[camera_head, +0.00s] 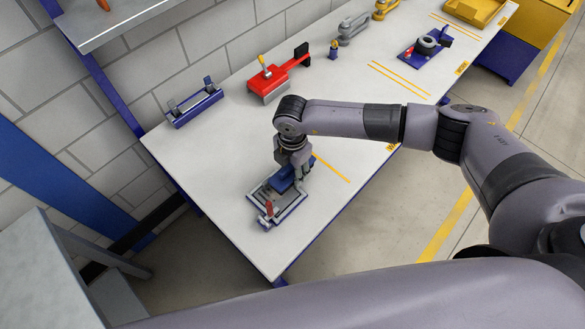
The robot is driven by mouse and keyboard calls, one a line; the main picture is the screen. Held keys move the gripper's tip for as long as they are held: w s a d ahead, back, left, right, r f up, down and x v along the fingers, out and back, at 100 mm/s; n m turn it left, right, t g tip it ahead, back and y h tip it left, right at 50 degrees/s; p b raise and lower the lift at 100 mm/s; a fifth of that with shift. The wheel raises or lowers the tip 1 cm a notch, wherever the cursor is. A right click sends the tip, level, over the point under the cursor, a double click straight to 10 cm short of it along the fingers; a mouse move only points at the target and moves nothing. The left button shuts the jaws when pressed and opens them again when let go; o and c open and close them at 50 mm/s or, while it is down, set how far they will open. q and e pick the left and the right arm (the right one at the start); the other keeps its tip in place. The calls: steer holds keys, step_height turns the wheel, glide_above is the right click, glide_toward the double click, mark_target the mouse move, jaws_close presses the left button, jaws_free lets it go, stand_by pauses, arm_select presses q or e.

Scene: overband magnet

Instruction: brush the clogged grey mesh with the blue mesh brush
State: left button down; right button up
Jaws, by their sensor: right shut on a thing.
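The grey mesh (264,200) sits in a dark, shallow rectangular frame on the near end of the white table. A small red part (269,208) stands at the frame's near-left side. My right gripper (294,179) points down over the far-right part of the frame. It is shut on the blue mesh brush (283,181), whose blue body shows just left of and below the fingers. I cannot tell whether the bristles touch the mesh. The gripper hides part of the brush and the frame's far corner. My left gripper is not in view.
On the white table (230,150) stand a blue rack (194,104), a red tool (277,76), a small dark-blue item (333,50) and a blue tray (425,47) farther back. A yellow bin (473,10) is at the far end. The table around the frame is clear.

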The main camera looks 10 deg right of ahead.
steer(key=shift+f+b, duration=0.8)
steer(key=shift+f, duration=0.3)
steer(key=shift+r, duration=0.1)
